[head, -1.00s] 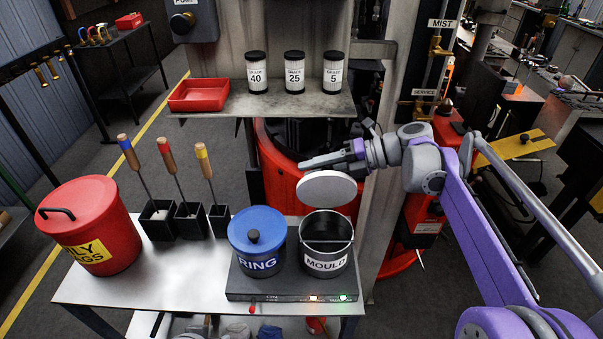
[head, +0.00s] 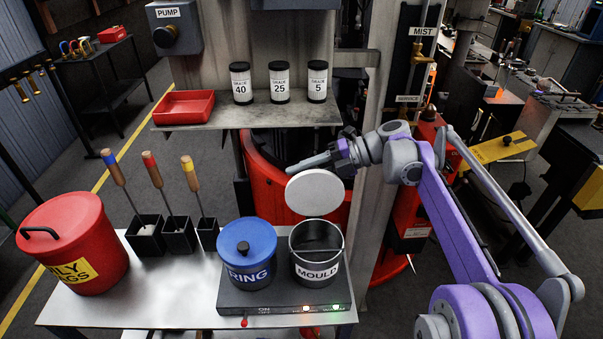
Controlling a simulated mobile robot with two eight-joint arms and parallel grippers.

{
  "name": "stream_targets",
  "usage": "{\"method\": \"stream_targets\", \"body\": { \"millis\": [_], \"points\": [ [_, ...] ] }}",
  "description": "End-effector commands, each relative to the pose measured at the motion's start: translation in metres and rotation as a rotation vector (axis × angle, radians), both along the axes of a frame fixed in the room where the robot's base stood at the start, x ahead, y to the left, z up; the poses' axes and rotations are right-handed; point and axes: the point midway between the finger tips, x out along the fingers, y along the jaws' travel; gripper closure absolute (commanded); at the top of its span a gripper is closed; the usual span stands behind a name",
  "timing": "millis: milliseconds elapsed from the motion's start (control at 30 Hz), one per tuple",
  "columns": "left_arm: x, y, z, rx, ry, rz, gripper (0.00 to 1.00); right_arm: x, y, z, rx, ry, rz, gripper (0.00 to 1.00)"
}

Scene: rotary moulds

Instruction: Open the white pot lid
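The white lid (head: 315,193) is a round plain disc, off its pot and tilted so a broad face is towards me. It hangs in the air above and behind the dark pot labelled MOULD (head: 316,271), which stands open with a thin bar across its mouth. My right gripper (head: 303,166) is at the lid's upper edge and appears to hold it; the grip itself is hidden behind the lid. A pot labelled RING (head: 247,274) stands to the left with its blue lid (head: 246,240) on. My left gripper is not in view.
Both pots stand on a dark hotplate (head: 265,302) with lit lamps, on a metal table (head: 190,290). Three handled tools stand in black holders (head: 178,236); a red bin (head: 75,240) is far left. A shelf (head: 240,117) behind carries labelled jars and a red tray (head: 183,107).

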Motion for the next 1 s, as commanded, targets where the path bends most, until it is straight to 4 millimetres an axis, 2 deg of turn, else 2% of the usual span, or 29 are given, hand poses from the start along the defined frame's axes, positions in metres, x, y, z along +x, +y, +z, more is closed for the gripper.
{"method": "stream_targets", "body": {
  "millis": [33,133,433,533,1000],
  "points": [
    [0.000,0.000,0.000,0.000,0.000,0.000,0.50,0.000,0.000,0.000,0.000,0.000,0.001,0.58],
    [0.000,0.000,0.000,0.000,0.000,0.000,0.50,0.000,0.000,0.000,0.000,0.000,0.000,0.40],
    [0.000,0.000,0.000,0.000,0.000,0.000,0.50,0.000,-0.001,0.000,0.000,0.000,-0.001,0.39],
    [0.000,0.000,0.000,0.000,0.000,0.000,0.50,0.000,-0.007,0.002,0.000,-0.001,-0.002,0.39],
    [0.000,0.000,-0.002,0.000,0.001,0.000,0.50,-0.002,-0.086,0.035,0.000,-0.001,-0.003,0.39]
  ]
}}
